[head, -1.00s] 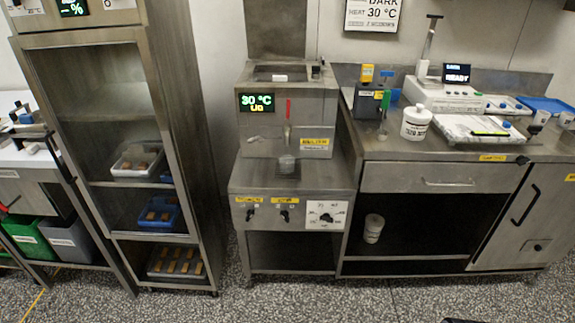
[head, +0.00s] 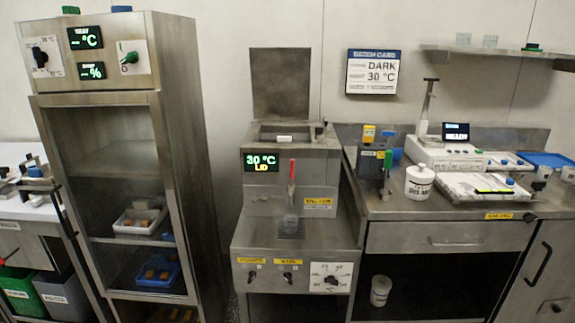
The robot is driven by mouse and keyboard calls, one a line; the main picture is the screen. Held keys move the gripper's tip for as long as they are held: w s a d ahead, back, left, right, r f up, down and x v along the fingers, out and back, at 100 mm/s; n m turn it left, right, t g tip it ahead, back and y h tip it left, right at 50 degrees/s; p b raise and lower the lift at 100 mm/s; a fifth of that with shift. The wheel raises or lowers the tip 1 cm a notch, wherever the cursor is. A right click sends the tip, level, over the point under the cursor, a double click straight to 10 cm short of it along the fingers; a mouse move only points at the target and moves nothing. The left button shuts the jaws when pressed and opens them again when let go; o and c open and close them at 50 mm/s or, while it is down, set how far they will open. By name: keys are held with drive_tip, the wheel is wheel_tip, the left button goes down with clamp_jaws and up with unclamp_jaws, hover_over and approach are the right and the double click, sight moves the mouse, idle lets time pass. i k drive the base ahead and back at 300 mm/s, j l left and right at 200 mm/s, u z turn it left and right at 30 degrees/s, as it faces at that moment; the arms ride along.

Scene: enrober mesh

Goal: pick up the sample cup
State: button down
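A small clear cup (head: 290,224), which looks like the sample cup, stands on the dark drip grate (head: 291,236) of the steel dispensing machine (head: 262,190). It is below the tap with the red handle (head: 292,172). The cup is see-through and faint, so I cannot tell whether anything is in it. My gripper is not in view.
A tall steel cabinet (head: 180,120) stands left of the machine. On the right, a steel counter (head: 410,208) holds a white tub (head: 418,182), a scale-like device (head: 440,150) and a tray. Two clear cups (head: 462,39) sit on the wall shelf (head: 500,55).

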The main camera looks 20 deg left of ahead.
sight(291, 224)
drive_tip(key=i+j, duration=0.7)
drive_tip(key=j, duration=0.2)
drive_tip(key=i+j, duration=0.35)
drive_tip(key=j, duration=0.15)
